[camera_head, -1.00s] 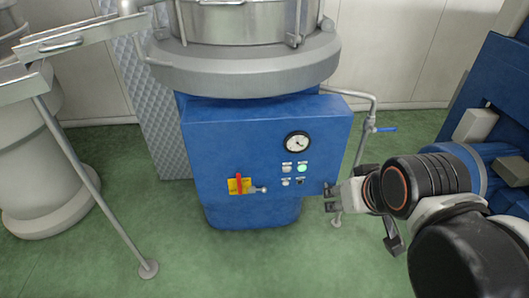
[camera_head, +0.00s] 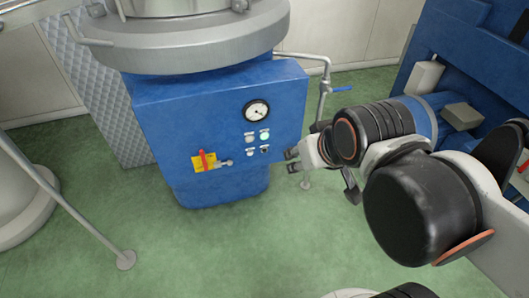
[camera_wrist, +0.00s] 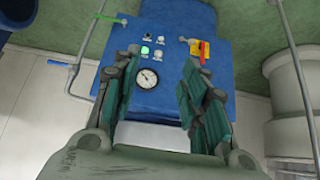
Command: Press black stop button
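The black stop button (camera_head: 265,149) is a small dark spot at the lower right of a group of buttons on the front of the blue machine cabinet (camera_head: 165,125). In the wrist view the cabinet is upside down, and a small dark button (camera_wrist: 147,38) shows above the lit green one; it is too small to see clearly. My gripper (camera_head: 291,160) is just right of the button in the head view, apparently in front of the panel; the distance is unclear. In the wrist view my gripper (camera_wrist: 158,68) is open and empty, its padded fingers wide apart.
Near the button are a lit green button (camera_head: 265,134), white buttons (camera_head: 249,138) and a round gauge (camera_head: 257,111). A red handle on a yellow plate (camera_head: 204,161) is farther left. A pipe with a blue lever (camera_head: 341,89) stands right of the cabinet. Green floor is open in front.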

